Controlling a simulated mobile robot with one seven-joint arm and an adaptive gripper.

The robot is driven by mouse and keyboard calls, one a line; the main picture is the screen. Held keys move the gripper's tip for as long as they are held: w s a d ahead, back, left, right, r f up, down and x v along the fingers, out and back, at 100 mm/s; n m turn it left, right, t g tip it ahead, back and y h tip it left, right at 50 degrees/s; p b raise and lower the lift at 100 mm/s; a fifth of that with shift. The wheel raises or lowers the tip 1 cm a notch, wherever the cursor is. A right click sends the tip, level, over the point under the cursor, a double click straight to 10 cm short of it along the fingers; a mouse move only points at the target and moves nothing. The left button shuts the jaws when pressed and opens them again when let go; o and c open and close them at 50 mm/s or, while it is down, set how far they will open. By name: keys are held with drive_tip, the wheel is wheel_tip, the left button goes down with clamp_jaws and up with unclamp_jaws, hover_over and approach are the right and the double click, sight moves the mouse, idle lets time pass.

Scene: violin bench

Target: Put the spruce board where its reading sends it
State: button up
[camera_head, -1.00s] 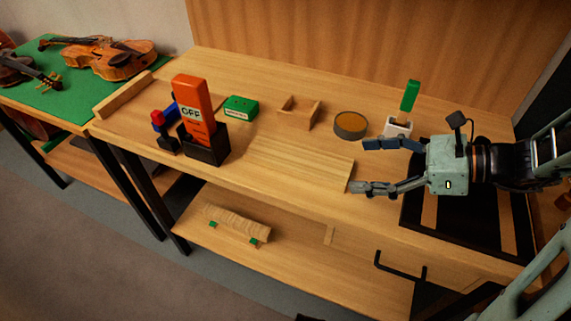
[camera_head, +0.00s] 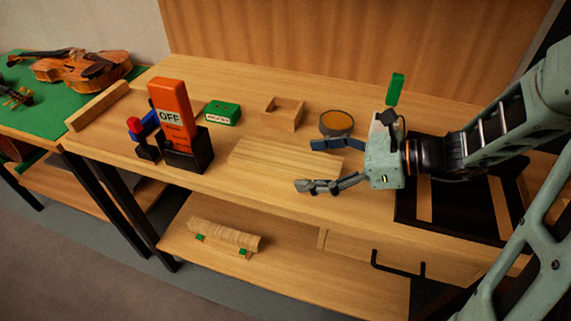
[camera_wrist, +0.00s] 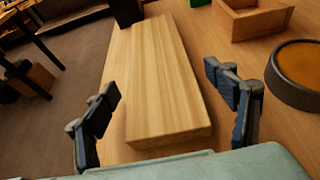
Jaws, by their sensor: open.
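The spruce board (camera_head: 272,158) is a pale, straight-grained slab lying flat on the bench top, behind and right of the orange meter. It also shows in the wrist view (camera_wrist: 155,75), with its near end between the fingers. My gripper (camera_head: 318,166) is open at the board's right end, one finger toward each long side; in the wrist view its fingertips (camera_wrist: 165,84) stand apart with nothing held. The orange meter (camera_head: 172,115), marked OFF, stands upright in a black holder (camera_head: 187,158). Its small print is too small to read.
A green box (camera_head: 222,112), an open wooden box (camera_head: 282,113) and a round tin (camera_head: 337,123) stand behind the board. A red-and-blue tool (camera_head: 144,132) is left of the meter. A black-framed tray (camera_head: 405,208) lies right. The lower shelf (camera_head: 285,275) holds a wooden block (camera_head: 225,235).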

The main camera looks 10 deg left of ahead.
drive_tip(key=shift+a+f, duration=0.25)
drive_tip(key=shift+a, duration=0.3)
drive_tip(key=c, duration=1.5)
drive_tip(key=shift+c, duration=0.3)
drive_tip(key=shift+r, duration=0.2)
drive_tip(key=shift+r+p, duration=0.9)
drive_tip(key=shift+p, duration=0.1)
drive_tip(key=s+d+r+p, duration=0.1)
drive_tip(key=r+p, duration=0.1)
drive_tip(key=s+r+p, duration=0.1)
drive_tip(key=r+p, duration=0.2)
drive_tip(key=s+d+r+p, duration=0.1)
drive_tip(key=r+p, duration=0.1)
drive_tip(key=shift+s+d+r, duration=0.15)
drive_tip(key=shift+s+d, duration=0.1)
drive_tip(key=shift+d, duration=0.1)
drive_tip(key=s+d+r+p, duration=0.3)
drive_tip(key=s+d, duration=0.2)
drive_tip(key=s, duration=0.2)
drive_tip(key=shift+s+d+r, duration=0.25)
drive_tip(key=shift+s, duration=0.15)
